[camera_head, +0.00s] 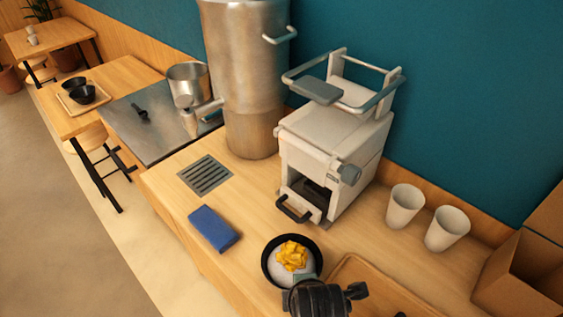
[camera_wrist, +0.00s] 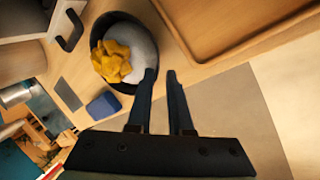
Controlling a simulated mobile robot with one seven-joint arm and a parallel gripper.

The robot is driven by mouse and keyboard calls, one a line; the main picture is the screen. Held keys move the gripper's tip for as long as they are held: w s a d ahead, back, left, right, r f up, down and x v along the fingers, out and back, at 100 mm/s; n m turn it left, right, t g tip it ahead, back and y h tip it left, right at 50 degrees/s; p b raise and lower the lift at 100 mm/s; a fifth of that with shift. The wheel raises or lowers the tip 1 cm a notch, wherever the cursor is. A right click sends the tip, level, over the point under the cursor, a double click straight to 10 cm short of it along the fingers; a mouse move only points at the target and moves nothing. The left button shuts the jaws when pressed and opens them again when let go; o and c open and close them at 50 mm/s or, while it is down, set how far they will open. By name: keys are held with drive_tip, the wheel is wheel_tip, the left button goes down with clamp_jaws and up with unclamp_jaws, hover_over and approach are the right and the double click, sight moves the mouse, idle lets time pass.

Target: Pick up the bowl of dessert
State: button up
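The bowl of dessert is a black bowl (camera_head: 266,262) with a white mound and yellow chunks (camera_head: 292,254) on top. It stands upright on the wooden counter and also shows in the wrist view (camera_wrist: 118,18). My gripper (camera_head: 304,280) is at the bowl's near edge. In the wrist view, my gripper (camera_wrist: 161,74) has its two fingers apart with a narrow gap. One fingertip overlaps the bowl's inside edge and the other is just outside the rim. Whether either finger touches the rim cannot be told.
A wooden tray (camera_head: 346,266) lies close to the bowl's right. A white machine (camera_head: 318,150) stands behind it, and a blue cloth (camera_head: 213,229) lies to the left. Two white cups (camera_head: 404,206) (camera_head: 447,229) and a cardboard box (camera_head: 520,278) are at the right.

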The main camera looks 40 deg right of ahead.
sight(292, 266)
drive_tip(key=shift+w+x, duration=0.15)
drive_tip(key=shift+x, duration=2.2)
drive_tip(key=shift+w+x, duration=0.15)
drive_tip(key=shift+x, duration=2.2)
drive_tip(key=shift+r, duration=0.1)
clamp_jaws()
